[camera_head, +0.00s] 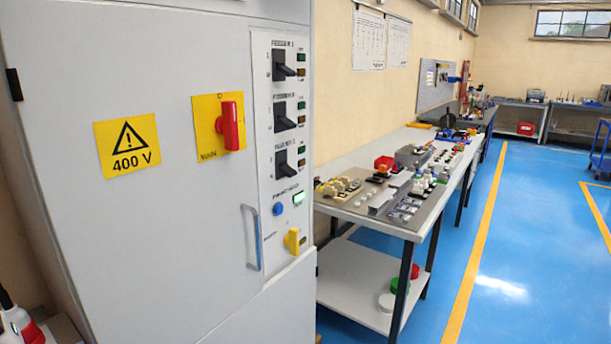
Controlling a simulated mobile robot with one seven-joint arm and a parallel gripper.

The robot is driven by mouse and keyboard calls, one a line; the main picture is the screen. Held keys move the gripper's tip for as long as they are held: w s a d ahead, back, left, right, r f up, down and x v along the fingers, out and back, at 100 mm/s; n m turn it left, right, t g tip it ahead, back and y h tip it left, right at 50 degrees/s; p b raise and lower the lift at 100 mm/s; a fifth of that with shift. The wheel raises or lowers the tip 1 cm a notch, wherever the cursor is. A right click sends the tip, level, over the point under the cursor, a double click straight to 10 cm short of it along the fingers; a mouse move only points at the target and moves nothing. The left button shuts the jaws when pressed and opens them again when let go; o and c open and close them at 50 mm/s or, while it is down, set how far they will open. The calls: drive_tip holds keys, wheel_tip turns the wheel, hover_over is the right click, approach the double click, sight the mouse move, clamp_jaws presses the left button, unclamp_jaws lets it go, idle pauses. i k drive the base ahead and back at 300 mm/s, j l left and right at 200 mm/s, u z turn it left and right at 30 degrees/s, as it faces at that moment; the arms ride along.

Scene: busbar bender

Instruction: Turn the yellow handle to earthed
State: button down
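The yellow handle (292,241) sits low on the narrow control panel (268,215) at the right side of the grey cabinet front. It looks roughly upright. The small lettering beside it is too blurred to read, so I cannot tell which position it points to. A small dark indicator is just right of it. Above it are a blue round button (278,209) and a lit green indicator (298,198). My gripper is not in view, and nothing touches the handle.
The cabinet (170,230) carries a red main switch (230,126), three black levers (286,115), a 400 V sign (127,146) and a door pull (251,238). A workbench (345,208) with parts stands close on the right. Blue floor (520,220) is clear beyond.

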sight(291, 239)
drive_tip(key=i+l, duration=1.1)
drive_tip(key=j+u, duration=0.05)
